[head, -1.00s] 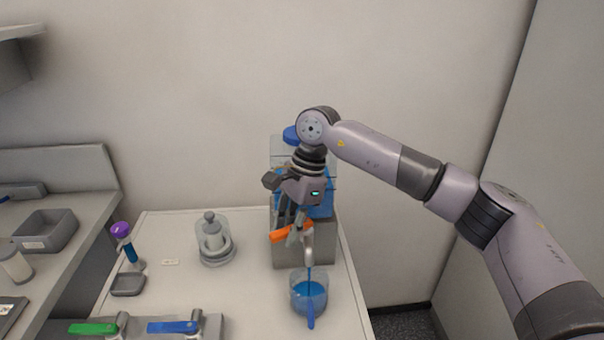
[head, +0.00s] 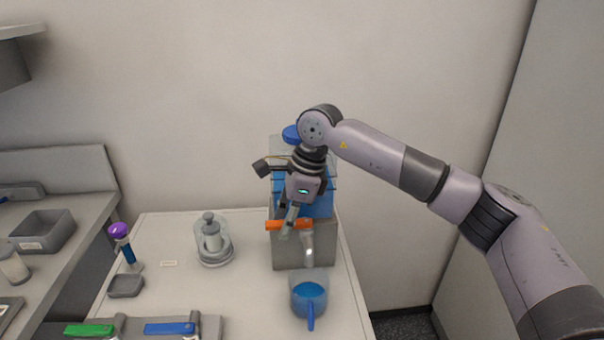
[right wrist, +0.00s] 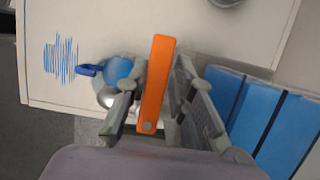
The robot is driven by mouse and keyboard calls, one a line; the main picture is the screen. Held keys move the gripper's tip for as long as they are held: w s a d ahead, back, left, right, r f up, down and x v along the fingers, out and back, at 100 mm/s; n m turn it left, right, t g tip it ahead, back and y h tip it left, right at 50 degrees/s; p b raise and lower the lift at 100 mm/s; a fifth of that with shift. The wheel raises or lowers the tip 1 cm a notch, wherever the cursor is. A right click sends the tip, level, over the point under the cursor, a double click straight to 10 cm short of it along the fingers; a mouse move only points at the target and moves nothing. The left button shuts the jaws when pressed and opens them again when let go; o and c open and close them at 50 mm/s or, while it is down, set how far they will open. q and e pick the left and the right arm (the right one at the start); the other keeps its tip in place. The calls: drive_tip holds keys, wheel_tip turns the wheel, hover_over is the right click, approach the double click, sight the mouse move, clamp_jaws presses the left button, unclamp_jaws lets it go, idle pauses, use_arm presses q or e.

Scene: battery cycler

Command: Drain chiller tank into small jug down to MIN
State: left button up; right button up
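The chiller (head: 302,252) stands at the table's back right, a clear tank with blue liquid (head: 318,205) above a grey base. Dark lines cross the tank; no MIN lettering is readable. An orange valve handle (head: 274,225) lies roughly level above the metal spout (head: 308,246). My right gripper (head: 289,222) has its fingers closely on both sides of this handle, which also shows in the right wrist view (right wrist: 155,90). The small jug (head: 310,297) stands below the spout, holding blue liquid, its blue handle towards me. No stream is visible between spout and jug. My left gripper is out of view.
A glass vessel on a round base (head: 213,243) stands left of the chiller. A purple-capped tube (head: 119,231), a small grey tray (head: 125,286), and green (head: 90,330) and blue (head: 170,328) levers are further left. The table between vessel and jug is clear.

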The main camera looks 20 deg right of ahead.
sight(297, 219)
drive_tip(key=shift+o, duration=0.6)
drive_tip(key=shift+w, duration=0.1)
drive_tip(key=shift+r, duration=0.1)
drive_tip(key=p+v, duration=0.1)
drive_tip(key=v, duration=0.1)
drive_tip(key=p+v, duration=0.2)
drive_tip(key=v, duration=0.1)
drive_tip(key=p+v, duration=0.1)
drive_tip(key=v, duration=0.2)
drive_tip(key=shift+w+p, duration=0.15)
drive_tip(key=shift+p, duration=0.2)
drive_tip(key=shift+f, duration=0.2)
